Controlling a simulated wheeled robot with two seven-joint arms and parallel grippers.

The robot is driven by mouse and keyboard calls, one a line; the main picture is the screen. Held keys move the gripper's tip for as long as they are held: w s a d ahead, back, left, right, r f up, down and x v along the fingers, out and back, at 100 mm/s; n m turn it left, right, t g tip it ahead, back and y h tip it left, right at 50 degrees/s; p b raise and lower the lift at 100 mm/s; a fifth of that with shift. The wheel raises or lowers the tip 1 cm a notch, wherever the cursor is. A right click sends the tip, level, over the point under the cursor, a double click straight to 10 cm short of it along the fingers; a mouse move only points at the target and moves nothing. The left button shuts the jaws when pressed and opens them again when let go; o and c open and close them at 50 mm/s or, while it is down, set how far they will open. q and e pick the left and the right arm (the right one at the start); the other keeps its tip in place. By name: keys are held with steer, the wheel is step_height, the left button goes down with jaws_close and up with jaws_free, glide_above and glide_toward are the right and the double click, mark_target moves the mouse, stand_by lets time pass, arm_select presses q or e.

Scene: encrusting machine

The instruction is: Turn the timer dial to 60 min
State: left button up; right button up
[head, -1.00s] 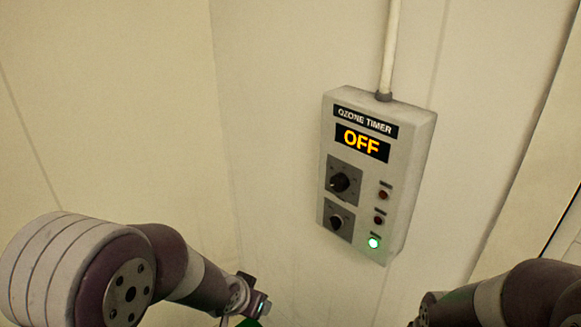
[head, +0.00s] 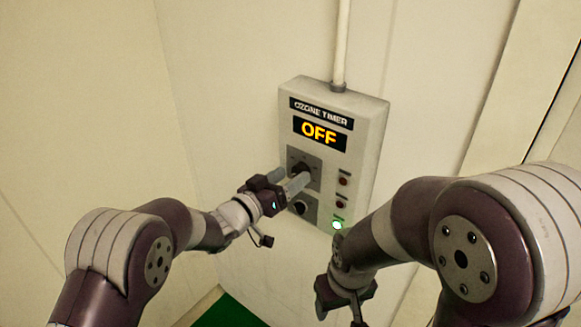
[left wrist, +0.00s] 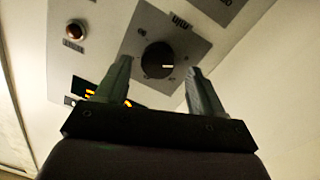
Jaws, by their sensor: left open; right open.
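The grey ozone timer box (head: 369,125) hangs on the wall, and its display (head: 319,131) reads OFF in yellow. The upper black dial (head: 303,167) sits on a dark plate below the display and is partly covered by my left gripper (head: 289,180). That gripper is open in front of the plate. In the left wrist view the round dial (left wrist: 158,60) with a white pointer mark shows between and beyond the two spread fingers; contact is not visible. "min" is printed on its plate. My right gripper (head: 340,312) is open, low and below the box, pointing down.
A lower black knob (head: 300,207) sits under the dial. Two red lamps or buttons (head: 343,181) and a lit green one (head: 337,225) line the box's right side. A conduit (head: 341,45) rises from the top. The wall to the left is clear.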

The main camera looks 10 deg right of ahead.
arm_select(q)
steer(key=shift+w+d, duration=0.15)
steer(key=shift+d, duration=0.5)
arm_select(e)
steer(key=shift+s+r, duration=0.15)
steer(key=shift+r, duration=0.15)
arm_select(q)
steer(key=shift+w, duration=0.1)
steer(key=c, duration=1.1)
steer(key=shift+o, duration=0.2)
arm_select(e)
steer(key=shift+f, duration=0.1)
